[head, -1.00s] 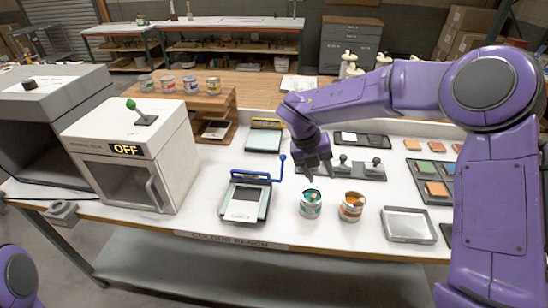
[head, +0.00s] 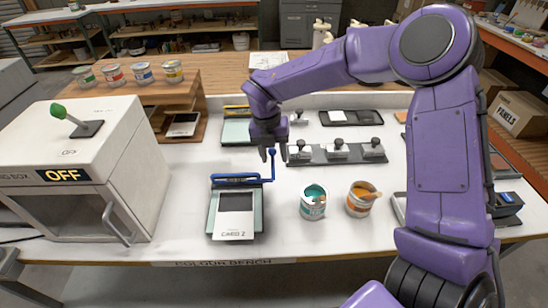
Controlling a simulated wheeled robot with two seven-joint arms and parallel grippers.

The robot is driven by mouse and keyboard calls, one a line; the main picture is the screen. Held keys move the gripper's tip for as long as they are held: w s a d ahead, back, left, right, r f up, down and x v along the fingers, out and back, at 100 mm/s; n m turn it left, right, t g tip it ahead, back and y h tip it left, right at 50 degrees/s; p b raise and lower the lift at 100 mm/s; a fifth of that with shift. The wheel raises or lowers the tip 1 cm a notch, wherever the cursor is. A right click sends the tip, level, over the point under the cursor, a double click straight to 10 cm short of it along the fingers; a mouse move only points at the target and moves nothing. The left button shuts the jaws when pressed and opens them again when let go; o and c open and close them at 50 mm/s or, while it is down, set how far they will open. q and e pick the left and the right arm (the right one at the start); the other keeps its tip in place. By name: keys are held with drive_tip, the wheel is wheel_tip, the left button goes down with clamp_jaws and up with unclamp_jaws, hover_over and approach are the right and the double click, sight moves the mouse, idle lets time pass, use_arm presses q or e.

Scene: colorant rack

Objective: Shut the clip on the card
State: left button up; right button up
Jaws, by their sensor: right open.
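A grey-green board (head: 212,215) lies on the white bench and bears a dark card with a white strip (head: 236,215) marked "CARD 2". A blue clip (head: 236,179) spans the board's far edge. Its handle (head: 272,168) stands up at the right end with a ball on top. My right gripper (head: 268,154) is open, fingers pointing down, right at the handle's ball; I cannot tell whether they touch. My left gripper is out of view.
Two paint cans, one teal (head: 313,203) and one orange (head: 361,199), stand right of the board. A grey rack (head: 334,154) with several knobbed pieces lies behind them. A white box (head: 88,185) marked "OFF" stands left. A yellow-clipped board (head: 236,132) lies behind.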

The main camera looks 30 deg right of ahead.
sight(272, 160)
drive_tip(key=f, duration=0.1)
drive_tip(key=w+f, duration=0.1)
drive_tip(key=f, duration=0.1)
drive_tip(key=w+f, duration=0.1)
drive_tip(key=shift+d+f, duration=0.15)
drive_tip(key=shift+f, duration=0.05)
drive_tip(key=shift+s+r, duration=0.25)
drive_tip(key=shift+s, duration=0.25)
drive_tip(key=shift+c, duration=0.3)
drive_tip(key=shift+s, duration=0.1)
drive_tip(key=c, duration=0.5)
clamp_jaws()
